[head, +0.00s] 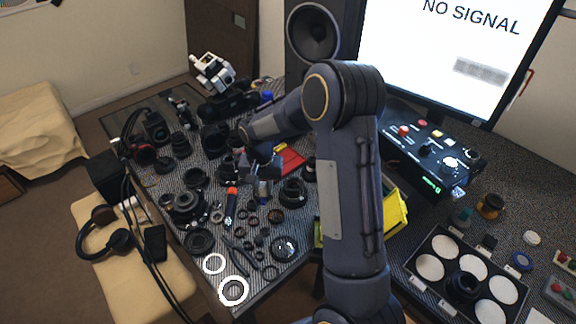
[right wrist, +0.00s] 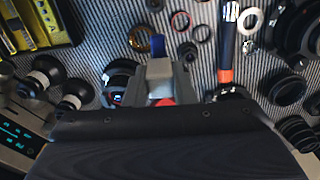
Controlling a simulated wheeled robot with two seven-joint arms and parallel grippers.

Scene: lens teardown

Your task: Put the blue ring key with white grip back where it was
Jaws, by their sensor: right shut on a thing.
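My right gripper (head: 262,172) is over the middle of the cluttered striped bench in the head view. In the right wrist view, my right gripper (right wrist: 160,76) is shut on the blue ring key with white grip (right wrist: 159,67). The pale grip sits between the two fingers and the blue end (right wrist: 158,45) points away from the gripper. In the head view the key is small and partly hidden by the gripper. I cannot tell whether it touches the bench. My left gripper is not in view.
An orange-and-black tool (head: 231,205) lies beside the gripper; it also shows in the right wrist view (right wrist: 226,48). Dark rings (right wrist: 180,20) and lens parts crowd the bench. A yellow bin (head: 397,212) is right of my arm. A tray of white discs (head: 415,285) is at front right.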

